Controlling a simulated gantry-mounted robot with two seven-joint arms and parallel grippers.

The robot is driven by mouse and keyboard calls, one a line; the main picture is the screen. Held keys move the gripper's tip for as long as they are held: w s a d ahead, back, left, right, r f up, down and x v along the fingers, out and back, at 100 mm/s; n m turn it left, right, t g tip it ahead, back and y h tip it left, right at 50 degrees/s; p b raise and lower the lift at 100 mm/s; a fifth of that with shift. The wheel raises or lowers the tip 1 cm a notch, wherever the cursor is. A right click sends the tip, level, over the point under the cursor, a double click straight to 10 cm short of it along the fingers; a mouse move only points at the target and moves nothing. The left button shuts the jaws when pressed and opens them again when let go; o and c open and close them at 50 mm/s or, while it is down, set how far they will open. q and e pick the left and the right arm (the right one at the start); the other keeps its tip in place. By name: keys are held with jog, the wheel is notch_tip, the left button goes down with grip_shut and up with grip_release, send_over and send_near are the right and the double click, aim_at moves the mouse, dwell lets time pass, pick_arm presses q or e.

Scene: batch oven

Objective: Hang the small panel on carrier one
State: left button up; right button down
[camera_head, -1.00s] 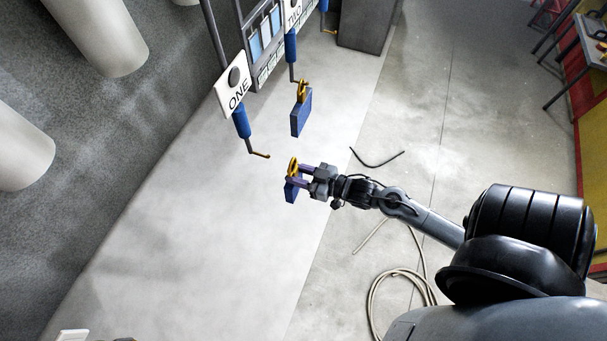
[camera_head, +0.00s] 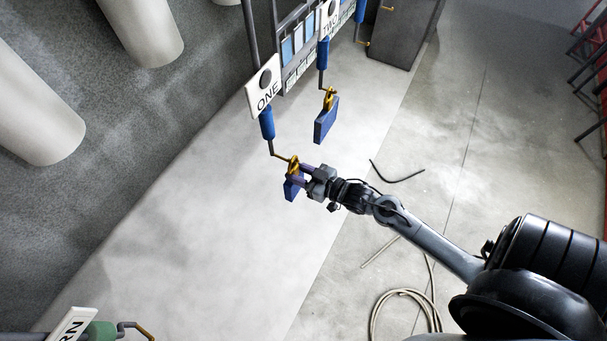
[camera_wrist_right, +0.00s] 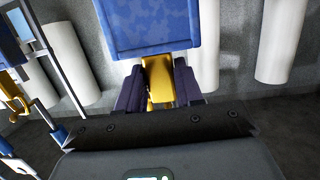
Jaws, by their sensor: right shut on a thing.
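The small panel (camera_head: 292,188) is a blue plate with a yellow hanger (camera_head: 293,165) on top. My right gripper (camera_head: 304,175) is shut on the hanger, and the panel hangs below it. In the right wrist view my fingers (camera_wrist_right: 160,85) grip the yellow hanger (camera_wrist_right: 160,75) beside the blue panel (camera_wrist_right: 150,28). Carrier one has a white ONE sign (camera_head: 264,88), a blue rod (camera_head: 267,122) and a brass hook (camera_head: 283,158). The hook's tip meets the hanger's top in the head view. I cannot tell if it passes through the loop. My left gripper is not in view.
A larger blue panel (camera_head: 326,121) hangs from carrier two's blue rod (camera_head: 323,55), behind and right of my gripper. A green-bodied carrier (camera_head: 101,331) with a hook is at the lower left. A hose (camera_head: 400,298) lies on the floor. Floor below the panel is clear.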

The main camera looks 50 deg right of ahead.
jog(key=shift+r+x, duration=0.1)
jog(key=shift+x, duration=0.5)
jog(key=shift+r+x, duration=0.15)
jog(key=shift+x, duration=0.45)
jog(key=shift+w+a+f, duration=0.15)
jog(key=shift+w+f, duration=0.05)
jog(key=shift+w, duration=0.25)
jog(key=shift+f, duration=0.25)
dwell(0.7)
jog(key=shift+f+b, duration=0.35)
jog(key=shift+b, duration=0.05)
dwell(0.3)
jog(key=c, duration=1.1)
grip_release()
